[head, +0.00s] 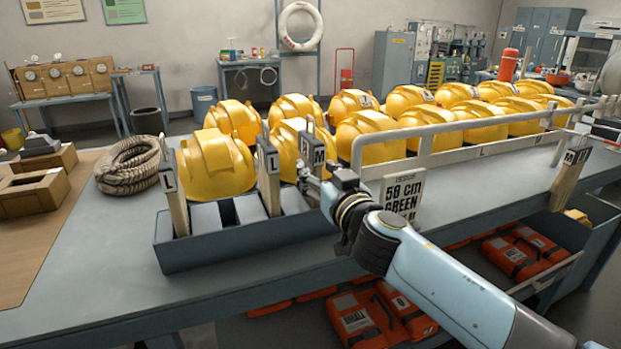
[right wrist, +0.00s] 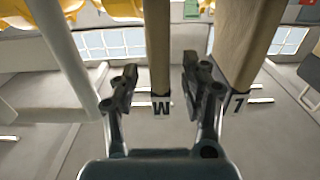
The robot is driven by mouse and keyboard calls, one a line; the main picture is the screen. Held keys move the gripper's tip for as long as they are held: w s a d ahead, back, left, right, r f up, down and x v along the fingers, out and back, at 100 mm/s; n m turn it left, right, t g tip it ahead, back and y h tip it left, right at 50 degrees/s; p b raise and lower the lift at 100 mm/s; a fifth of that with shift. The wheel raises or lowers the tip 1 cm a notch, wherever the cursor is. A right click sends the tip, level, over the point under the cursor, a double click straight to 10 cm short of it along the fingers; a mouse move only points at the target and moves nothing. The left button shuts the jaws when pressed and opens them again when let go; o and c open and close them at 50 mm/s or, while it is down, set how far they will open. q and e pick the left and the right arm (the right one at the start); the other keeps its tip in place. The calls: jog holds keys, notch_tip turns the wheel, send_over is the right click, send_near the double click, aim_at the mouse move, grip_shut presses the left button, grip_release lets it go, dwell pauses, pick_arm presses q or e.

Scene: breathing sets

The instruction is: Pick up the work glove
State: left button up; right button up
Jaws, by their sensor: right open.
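I cannot make out a work glove in either view. My right gripper (head: 310,178) is over the right part of the blue-grey tray (head: 205,256), beside an upright divider post marked M (head: 318,152). In the right wrist view the right gripper (right wrist: 160,78) has its two fingers spread apart. A wooden post (right wrist: 158,45) with a black-lettered tag stands in line with the gap between them, and I cannot tell whether it touches them. Nothing is held. My left gripper is not in view.
A second post (right wrist: 250,45) is close right of the fingers in the wrist view. A coiled hose (head: 130,165) and brown boxes (head: 35,190) are left. The bench front (head: 110,290) is clear.

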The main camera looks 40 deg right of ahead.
jog(key=p+x, duration=0.1)
jog(key=x, duration=0.3)
jog(key=shift+w+d, duration=0.1)
jog(key=shift+w, duration=0.2)
jog(key=shift+s, duration=0.15)
jog(key=shift+c, duration=0.6)
grip_shut()
